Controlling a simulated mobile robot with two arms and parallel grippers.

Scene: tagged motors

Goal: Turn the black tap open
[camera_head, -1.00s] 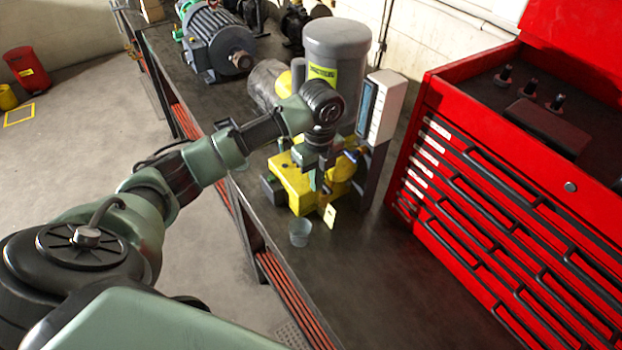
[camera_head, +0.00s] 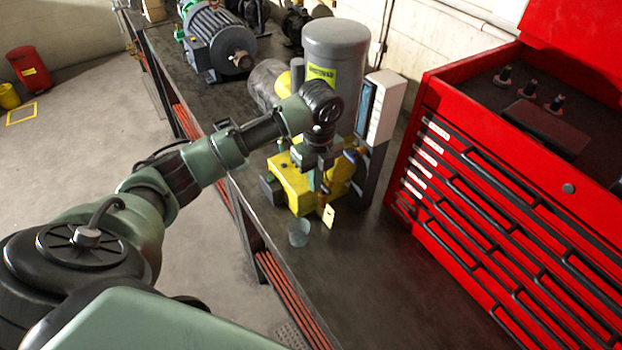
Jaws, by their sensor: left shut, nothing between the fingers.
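My left gripper (camera_head: 319,182) is over the front of a yellow machine (camera_head: 291,184) on the dark workbench, pointing down. Its fingers are shut and hold nothing. They are close to the machine's front, where a tan tag (camera_head: 329,216) hangs; I cannot tell whether they touch anything. I cannot make out the black tap; the gripper and wrist cover that part of the machine. A small clear cup (camera_head: 299,232) stands on the bench just in front. My right gripper is not in view.
A grey tank (camera_head: 336,52) and a white-and-grey panel (camera_head: 381,108) stand behind and beside the machine. A red tool chest (camera_head: 462,190) takes up the right. Grey motors (camera_head: 218,42) stand further back. The bench front (camera_head: 365,285) is clear.

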